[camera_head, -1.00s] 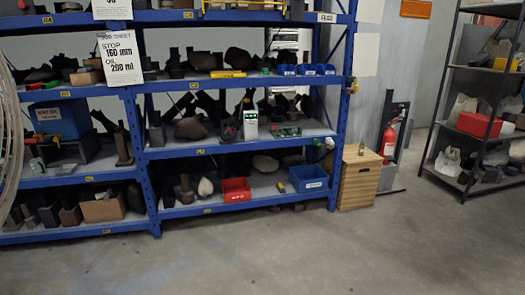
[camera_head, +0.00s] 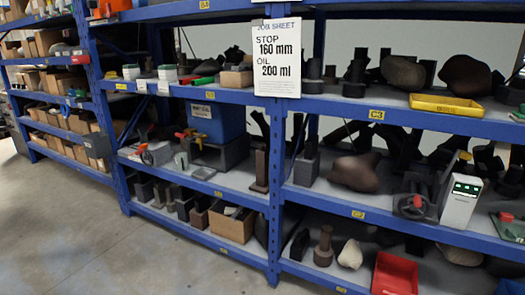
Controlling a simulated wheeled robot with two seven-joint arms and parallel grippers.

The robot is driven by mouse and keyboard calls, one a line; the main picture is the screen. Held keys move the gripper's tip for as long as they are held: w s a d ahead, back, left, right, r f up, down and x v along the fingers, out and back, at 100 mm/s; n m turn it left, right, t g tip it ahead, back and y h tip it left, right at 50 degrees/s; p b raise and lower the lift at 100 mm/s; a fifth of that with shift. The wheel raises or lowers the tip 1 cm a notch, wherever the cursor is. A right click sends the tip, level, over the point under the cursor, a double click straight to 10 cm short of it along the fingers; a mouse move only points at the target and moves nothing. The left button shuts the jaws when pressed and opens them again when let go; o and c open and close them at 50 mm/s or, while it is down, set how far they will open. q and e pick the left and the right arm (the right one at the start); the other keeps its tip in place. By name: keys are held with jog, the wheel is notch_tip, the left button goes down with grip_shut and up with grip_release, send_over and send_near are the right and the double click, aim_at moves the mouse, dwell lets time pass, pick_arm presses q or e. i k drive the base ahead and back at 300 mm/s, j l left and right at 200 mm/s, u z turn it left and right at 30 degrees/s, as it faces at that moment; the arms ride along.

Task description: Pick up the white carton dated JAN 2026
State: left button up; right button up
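Two small white boxes with green tops stand on the upper shelf left of centre, one box (camera_head: 131,72) to the left and another box (camera_head: 167,74) to its right. Small white tags hang on the shelf edge below them. No date is readable on either box, so I cannot tell whether one is the carton dated JAN 2026. Neither of my grippers is in view.
Blue shelving (camera_head: 275,225) spans the view. A job sheet (camera_head: 277,57) hangs on it. A blue bin (camera_head: 214,122), a white device with a green display (camera_head: 461,201), a yellow tray (camera_head: 447,105) and a red bin (camera_head: 394,275) sit on shelves. The grey floor (camera_head: 110,235) at front left is clear.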

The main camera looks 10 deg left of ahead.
aim_at(130, 71)
jog(key=i+j+u, duration=0.2)
jog(key=i+u, duration=0.95)
jog(key=i+l+u, duration=0.2)
jog(key=i+u, duration=0.2)
jog(key=i+j+z, duration=0.2)
jog(key=i, duration=0.35)
jog(key=i+j+z, duration=0.2)
jog(key=i, duration=0.35)
jog(key=i+j+z, duration=0.2)
jog(key=i+j, duration=0.3)
